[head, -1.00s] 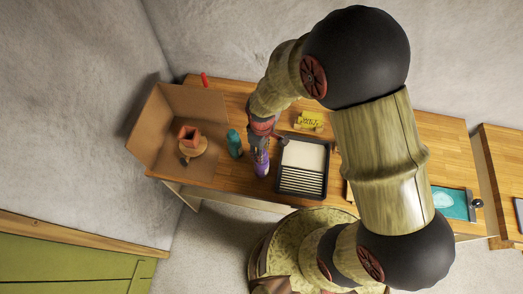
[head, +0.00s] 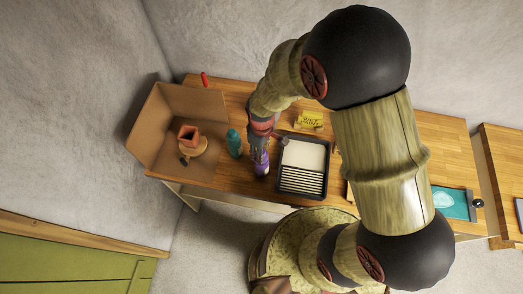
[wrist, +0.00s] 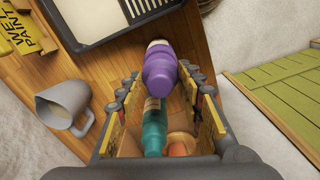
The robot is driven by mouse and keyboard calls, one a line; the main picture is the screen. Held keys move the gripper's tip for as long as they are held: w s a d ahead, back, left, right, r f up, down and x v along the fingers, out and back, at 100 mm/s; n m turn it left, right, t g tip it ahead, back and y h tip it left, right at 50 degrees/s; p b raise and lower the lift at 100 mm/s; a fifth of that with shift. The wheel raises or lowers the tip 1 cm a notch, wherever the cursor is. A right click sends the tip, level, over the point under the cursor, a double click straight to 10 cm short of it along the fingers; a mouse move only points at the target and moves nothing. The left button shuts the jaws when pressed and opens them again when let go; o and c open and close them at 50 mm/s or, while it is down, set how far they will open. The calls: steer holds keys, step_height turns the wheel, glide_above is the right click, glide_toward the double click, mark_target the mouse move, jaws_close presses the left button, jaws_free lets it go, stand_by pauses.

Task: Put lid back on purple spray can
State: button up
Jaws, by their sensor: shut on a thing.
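The purple spray can (head: 261,168) stands on the wooden bench, left of the paint tray. My gripper (wrist: 160,74) is above it, shut on a purple piece that looks like its lid (wrist: 158,76). In the wrist view the can (wrist: 161,50) shows just beyond the lid, in line with it. The lid and can look touching or very close; I cannot tell whether the lid is seated. In the head view my wrist and fingers hide most of the lid.
A teal can (head: 234,143) stands close to the left. An open cardboard box (head: 152,139) is farther left. A black paint tray (head: 302,194) is close on the right, with a grey mug (wrist: 65,110) and a yellow wet paint sign (head: 309,119) behind.

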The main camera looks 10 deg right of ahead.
steer(key=o, duration=0.9)
steer(key=shift+c, duration=0.2)
steer(key=shift+o, duration=0.4)
steer(key=o, duration=0.4)
steer(key=shift+c, duration=0.2)
steer(key=shift+o, duration=0.3)
steer(key=shift+r, duration=0.1)
steer(key=shift+r+p, duration=2.3)
steer(key=shift+r, duration=1.1)
steer(key=shift+c, duration=0.3)
steer(key=c, duration=1.9)
